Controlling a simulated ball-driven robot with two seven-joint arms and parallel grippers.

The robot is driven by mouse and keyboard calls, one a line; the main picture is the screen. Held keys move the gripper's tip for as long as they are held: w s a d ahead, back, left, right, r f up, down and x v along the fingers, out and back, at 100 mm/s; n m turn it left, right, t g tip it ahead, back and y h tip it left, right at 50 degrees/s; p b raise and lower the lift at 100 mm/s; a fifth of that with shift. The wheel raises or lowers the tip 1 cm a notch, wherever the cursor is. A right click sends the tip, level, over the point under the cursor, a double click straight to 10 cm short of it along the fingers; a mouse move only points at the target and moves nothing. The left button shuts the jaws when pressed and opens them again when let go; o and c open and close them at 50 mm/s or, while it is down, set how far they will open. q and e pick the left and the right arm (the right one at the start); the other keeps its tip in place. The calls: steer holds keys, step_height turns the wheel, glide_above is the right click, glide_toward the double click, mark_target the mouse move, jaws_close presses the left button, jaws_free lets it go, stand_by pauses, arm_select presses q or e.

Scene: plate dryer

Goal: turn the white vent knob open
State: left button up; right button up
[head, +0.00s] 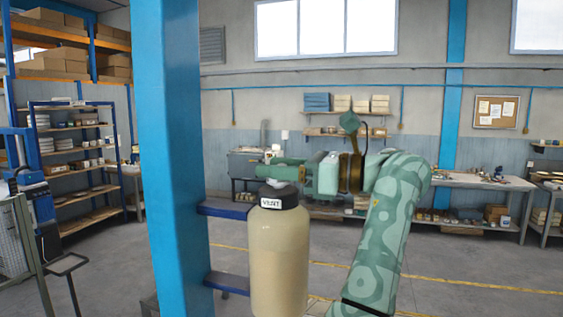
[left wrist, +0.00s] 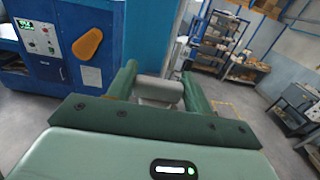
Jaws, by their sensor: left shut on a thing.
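A cream canister (head: 279,262) with a black cap labelled VENT stands beside the blue post. A small pale knob (head: 283,187) tops the cap, partly hidden by my gripper. My left gripper (head: 272,172), green, reaches in over the cap from the right. In the left wrist view its two green fingers (left wrist: 160,76) stand on either side of the pale knob (left wrist: 158,88) and are shut on it. How far the knob is turned cannot be told. My right gripper is not in view.
A thick blue post (head: 172,150) rises close to the left of the canister, joined by blue brackets (head: 226,209). Shelves (head: 75,150) stand at the left and a workbench (head: 470,182) at the back. Open floor lies between.

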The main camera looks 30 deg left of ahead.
arm_select(q)
steer(key=shift+f, duration=0.2)
stand_by(0.3)
steer(key=o, duration=1)
steer(key=shift+a, duration=0.25)
steer(key=shift+b+v, duration=1.05)
steer(key=shift+v, duration=2.65)
steer(key=shift+w, duration=0.15)
